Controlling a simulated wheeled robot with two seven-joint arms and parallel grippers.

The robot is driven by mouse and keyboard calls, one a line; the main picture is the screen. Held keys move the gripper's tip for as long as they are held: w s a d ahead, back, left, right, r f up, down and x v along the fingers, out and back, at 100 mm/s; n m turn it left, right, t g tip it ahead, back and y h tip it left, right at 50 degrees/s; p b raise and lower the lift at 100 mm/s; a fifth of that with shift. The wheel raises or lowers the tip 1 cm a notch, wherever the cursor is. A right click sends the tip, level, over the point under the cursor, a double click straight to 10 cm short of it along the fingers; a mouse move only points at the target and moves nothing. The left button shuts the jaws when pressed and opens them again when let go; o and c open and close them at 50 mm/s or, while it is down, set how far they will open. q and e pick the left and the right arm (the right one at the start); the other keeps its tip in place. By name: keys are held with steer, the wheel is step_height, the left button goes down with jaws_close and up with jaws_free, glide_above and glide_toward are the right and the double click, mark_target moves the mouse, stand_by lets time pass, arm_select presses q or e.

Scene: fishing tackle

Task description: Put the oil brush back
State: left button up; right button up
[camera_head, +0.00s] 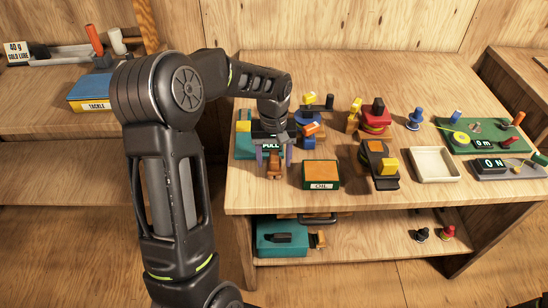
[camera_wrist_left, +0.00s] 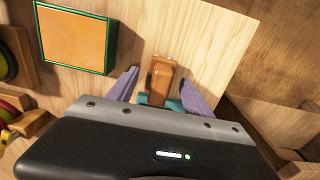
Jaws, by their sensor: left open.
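My left gripper (camera_head: 274,160) is over the table's front left. Its two purple fingers are apart on either side of a brown wooden piece (camera_head: 275,168), with the teal block labelled PULL (camera_head: 243,146) behind. In the left wrist view the open fingers (camera_wrist_left: 157,88) flank the brown piece (camera_wrist_left: 162,73); whether they touch it I cannot tell. A green-framed orange pad labelled OIL (camera_head: 320,173) lies to the right, and it also shows in the left wrist view (camera_wrist_left: 72,38). I cannot clearly make out the oil brush. My right gripper is not in view.
A black and orange device (camera_head: 378,160) and an empty cream tray (camera_head: 434,164) stand to the right of the pad. Several small tackle pieces stand behind them. The lower shelf holds a teal box (camera_head: 283,240). The table's front edge is close to my left gripper.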

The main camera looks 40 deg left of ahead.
mark_target(274, 156)
arm_select(q)
steer(key=shift+r, duration=0.1)
step_height(274, 156, up, 12)
stand_by(0.5)
stand_by(1.6)
